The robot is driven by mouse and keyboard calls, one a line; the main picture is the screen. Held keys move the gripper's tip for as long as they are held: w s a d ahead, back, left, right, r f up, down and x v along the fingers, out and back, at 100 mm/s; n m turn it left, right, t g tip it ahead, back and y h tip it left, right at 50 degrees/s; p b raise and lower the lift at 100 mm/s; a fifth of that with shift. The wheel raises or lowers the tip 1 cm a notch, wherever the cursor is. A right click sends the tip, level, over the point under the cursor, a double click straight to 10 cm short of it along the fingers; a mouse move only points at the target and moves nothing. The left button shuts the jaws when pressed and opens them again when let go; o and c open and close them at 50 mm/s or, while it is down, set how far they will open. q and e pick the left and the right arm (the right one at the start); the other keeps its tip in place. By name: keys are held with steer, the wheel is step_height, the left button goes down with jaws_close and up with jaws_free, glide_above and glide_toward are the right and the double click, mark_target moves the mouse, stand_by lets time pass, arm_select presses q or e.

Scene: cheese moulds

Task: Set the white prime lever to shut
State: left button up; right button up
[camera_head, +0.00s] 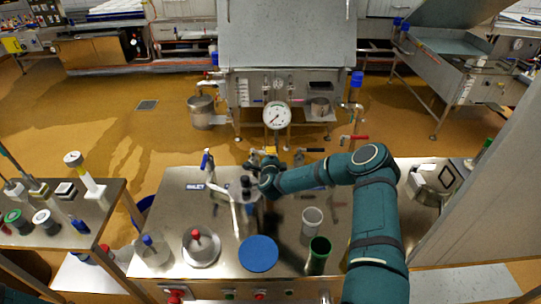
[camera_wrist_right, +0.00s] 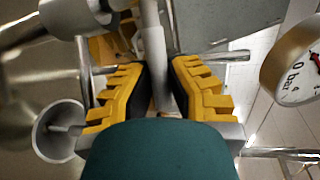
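My right gripper (camera_head: 266,168) comes in from the right over the steel bench, behind the blue disc and below the round gauge. In the right wrist view its yellow ribbed fingers (camera_wrist_right: 158,78) stand apart. A pale grey-white bar (camera_wrist_right: 153,55) with a thicker sleeve runs between them, with some gap showing beside it. I cannot tell for sure whether this bar is the white prime lever. In the head view a bent white bar (camera_head: 224,189) stands on the bench just left of my gripper. My left gripper is out of view.
The round pressure gauge (camera_head: 277,115) stands close behind my gripper, and shows at right in the wrist view (camera_wrist_right: 303,72). A blue disc (camera_head: 259,253), a green-rimmed cup (camera_head: 318,255), a clear cup (camera_head: 312,220) and a red-knobbed dish (camera_head: 201,252) stand in front.

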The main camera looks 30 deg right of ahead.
steer(key=o, duration=0.4)
steer(key=shift+a, duration=0.15)
steer(key=shift+o, duration=0.2)
